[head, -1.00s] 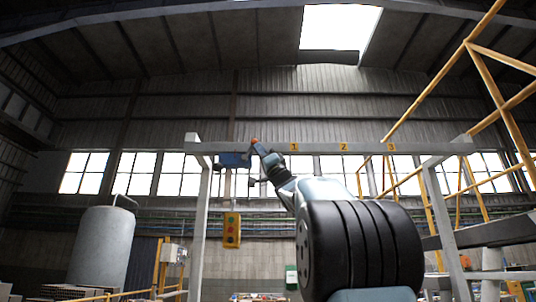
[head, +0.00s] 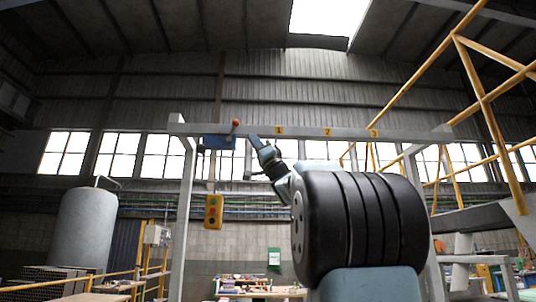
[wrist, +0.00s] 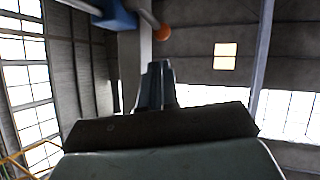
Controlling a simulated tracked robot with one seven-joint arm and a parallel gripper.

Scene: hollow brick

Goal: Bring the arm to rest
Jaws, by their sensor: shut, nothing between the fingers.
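My gripper (head: 253,138) shows in the head view as slim dark blue-grey fingers pointing up and left. It is shut and empty, in front of the grey overhead beam. In the wrist view the fingers (wrist: 157,72) stand close together in the middle. My arm reaches up from the lower right, partly hidden by its thick dark ribbed part. A blue box (head: 218,142) with an orange ball-ended lever (head: 236,122) is on the beam, left of my gripper. The orange ball (wrist: 163,33) shows just above the fingertips in the wrist view. A gap shows between gripper and ball in the head view.
The grey frame's beam (head: 300,131) bears yellow tags 1, 2 and 3. A yellow button pendant (head: 213,211) hangs below the blue box. Yellow rails (head: 478,90) rise at right. A grey tank (head: 84,232) and a cluttered bench (head: 260,293) stand farther back.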

